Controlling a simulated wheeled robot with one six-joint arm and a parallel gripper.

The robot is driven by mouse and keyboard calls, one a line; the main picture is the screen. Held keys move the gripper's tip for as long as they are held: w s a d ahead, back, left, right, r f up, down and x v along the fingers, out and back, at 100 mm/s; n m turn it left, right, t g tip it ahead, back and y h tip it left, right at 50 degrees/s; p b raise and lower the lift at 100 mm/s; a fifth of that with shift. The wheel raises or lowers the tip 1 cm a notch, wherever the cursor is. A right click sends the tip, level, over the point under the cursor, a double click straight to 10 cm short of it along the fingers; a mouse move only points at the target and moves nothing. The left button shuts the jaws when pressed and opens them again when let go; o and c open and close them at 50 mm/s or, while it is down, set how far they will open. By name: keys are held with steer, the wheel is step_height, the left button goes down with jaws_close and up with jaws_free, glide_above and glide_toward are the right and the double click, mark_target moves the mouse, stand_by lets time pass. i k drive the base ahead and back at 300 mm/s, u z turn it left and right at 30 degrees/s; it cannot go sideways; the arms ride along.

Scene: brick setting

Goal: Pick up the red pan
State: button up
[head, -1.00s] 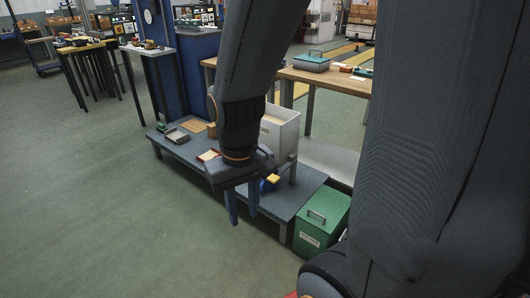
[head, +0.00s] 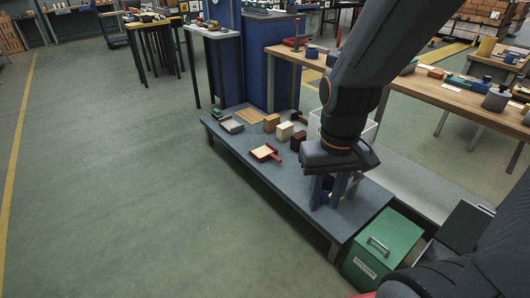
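The red pan (head: 256,157) sits on the low grey bench, left of my gripper. My gripper (head: 327,205) points down over the right part of the bench. Its two blue fingers are apart, so it looks open. A blue object shows partly at the fingers; they hide most of it, and it seems to stand on the bench behind them.
The low bench (head: 235,157) also holds a grey tray (head: 231,125), a wooden board (head: 249,117), and several small blocks, including a cream one (head: 284,131). A pale bin (head: 370,130) is partly behind my arm. A green lidded box (head: 382,247) stands at the bench's right end. Floor at left is clear.

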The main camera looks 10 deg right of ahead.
mark_target(267, 151)
steer(key=u, duration=0.4)
steer(key=i, duration=0.7)
steer(key=u, duration=0.55)
steer(key=i, duration=1)
steer(key=z, duration=0.2)
